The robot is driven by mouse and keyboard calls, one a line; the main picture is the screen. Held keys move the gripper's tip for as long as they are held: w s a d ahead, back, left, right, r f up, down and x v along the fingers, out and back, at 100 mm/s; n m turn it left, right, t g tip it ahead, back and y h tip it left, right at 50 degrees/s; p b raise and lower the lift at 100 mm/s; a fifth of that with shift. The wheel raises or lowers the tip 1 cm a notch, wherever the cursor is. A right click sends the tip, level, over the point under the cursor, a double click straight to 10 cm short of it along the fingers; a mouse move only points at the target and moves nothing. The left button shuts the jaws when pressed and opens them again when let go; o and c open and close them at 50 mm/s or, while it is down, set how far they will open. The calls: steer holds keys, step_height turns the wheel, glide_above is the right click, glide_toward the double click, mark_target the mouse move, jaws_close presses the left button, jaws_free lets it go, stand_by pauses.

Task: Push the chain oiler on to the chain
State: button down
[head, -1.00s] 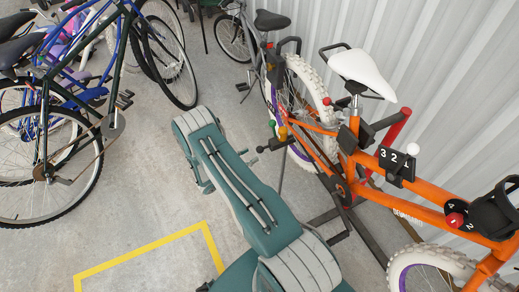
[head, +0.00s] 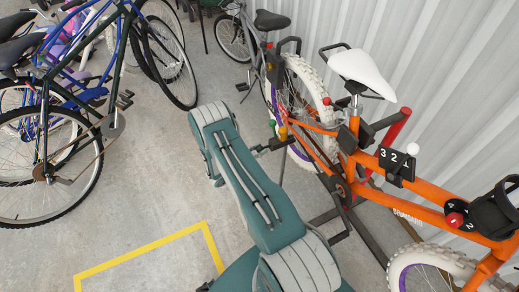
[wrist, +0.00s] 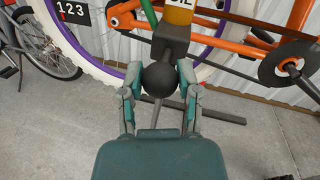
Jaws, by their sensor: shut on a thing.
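The chain oiler is a yellow bottle marked OIL (wrist: 180,12) on a dark block with a black ball knob (wrist: 160,80). My gripper (wrist: 158,70) is shut on this knob, with a green finger on each side. In the head view the yellow oiler (head: 283,132) stands beside the rear wheel of the orange bike (head: 410,186). My own arm hides most of my gripper there. Dark chain lines show in the wrist view between a small hub on the left and a round dark chainring (wrist: 285,66). The oiler's tip is out of the wrist view, so I cannot tell whether it touches the chain.
Several bikes (head: 70,100) stand at the left.

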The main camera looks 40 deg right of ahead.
mark_target(270, 145)
steer(key=d, duration=0.2)
steer(key=s+d, duration=0.1)
steer(key=d, duration=0.2)
steer(key=shift+d, duration=0.1)
steer(key=shift+r, duration=0.1)
steer(key=c, duration=0.6)
jaws_free()
steer(key=o, duration=0.3)
steer(key=shift+d, duration=0.15)
